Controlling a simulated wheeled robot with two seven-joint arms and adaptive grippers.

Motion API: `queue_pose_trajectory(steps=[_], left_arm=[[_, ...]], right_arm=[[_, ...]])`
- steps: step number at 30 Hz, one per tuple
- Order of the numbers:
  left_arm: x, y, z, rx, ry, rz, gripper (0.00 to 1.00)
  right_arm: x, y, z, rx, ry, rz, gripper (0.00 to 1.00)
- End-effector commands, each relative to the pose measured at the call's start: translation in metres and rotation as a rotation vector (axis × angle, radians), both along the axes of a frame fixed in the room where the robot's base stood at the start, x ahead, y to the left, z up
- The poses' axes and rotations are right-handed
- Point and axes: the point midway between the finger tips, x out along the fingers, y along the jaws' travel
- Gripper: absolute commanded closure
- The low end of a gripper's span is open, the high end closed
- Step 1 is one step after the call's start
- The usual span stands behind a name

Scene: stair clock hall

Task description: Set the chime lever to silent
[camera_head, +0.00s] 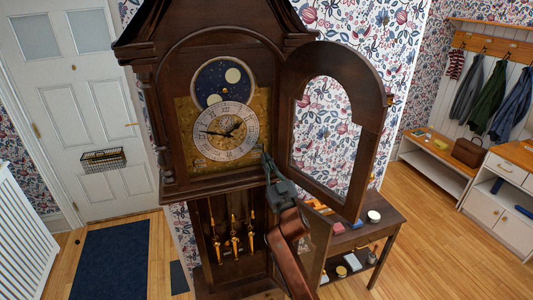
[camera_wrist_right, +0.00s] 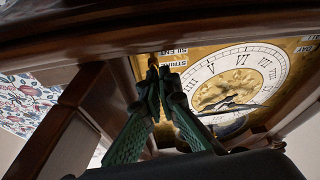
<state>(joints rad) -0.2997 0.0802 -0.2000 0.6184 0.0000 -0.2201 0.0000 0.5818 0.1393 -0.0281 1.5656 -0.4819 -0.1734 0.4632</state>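The tall dark wooden clock (camera_head: 160,100) has its arched glazed hood door (camera_head: 370,150) swung open to the right. Its brass dial plate (camera_head: 188,115) bears a white numeral ring and a moon disc above. My right gripper (camera_head: 267,158) is at the dial's lower right edge. In the wrist view the dial is upside down, and the green fingers of my right gripper (camera_wrist_right: 161,72) come close together beside the STRIKE and SILENT lettering (camera_wrist_right: 177,58). A small brass piece, apparently the chime lever (camera_wrist_right: 153,61), shows at the fingertips. Its exact position and any grip on it are unclear. My left gripper is out of view.
Brass weights (camera_head: 234,235) hang in the open case below the dial. A dark side table (camera_head: 388,220) with small items stands right of the clock, behind the open door. A bench (camera_head: 430,165) and coats (camera_head: 487,100) are farther right. Wooden floor (camera_head: 440,255) is free at lower right.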

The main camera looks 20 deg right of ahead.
Motion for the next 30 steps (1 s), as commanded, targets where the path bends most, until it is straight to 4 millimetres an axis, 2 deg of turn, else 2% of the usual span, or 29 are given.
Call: queue_pose_trajectory(steps=[1, 11, 14, 21, 24, 30], left_arm=[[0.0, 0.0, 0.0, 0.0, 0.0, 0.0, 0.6], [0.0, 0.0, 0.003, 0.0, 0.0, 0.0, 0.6], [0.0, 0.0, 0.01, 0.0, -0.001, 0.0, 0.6], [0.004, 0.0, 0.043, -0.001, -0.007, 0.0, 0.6], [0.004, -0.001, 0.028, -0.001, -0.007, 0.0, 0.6], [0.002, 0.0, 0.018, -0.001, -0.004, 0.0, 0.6]], right_arm=[[0.002, -0.001, -0.006, 0.002, 0.012, -0.003, 1.0], [0.002, -0.002, -0.005, 0.002, 0.016, -0.004, 1.0], [0.002, 0.0, 0.004, 0.002, 0.015, -0.003, 1.0], [-0.001, 0.01, 0.047, 0.001, 0.005, 0.003, 1.0], [-0.026, 0.007, 0.025, 0.0, 0.006, 0.002, 1.0], [-0.065, 0.003, 0.01, 0.0, 0.004, 0.004, 1.0]])
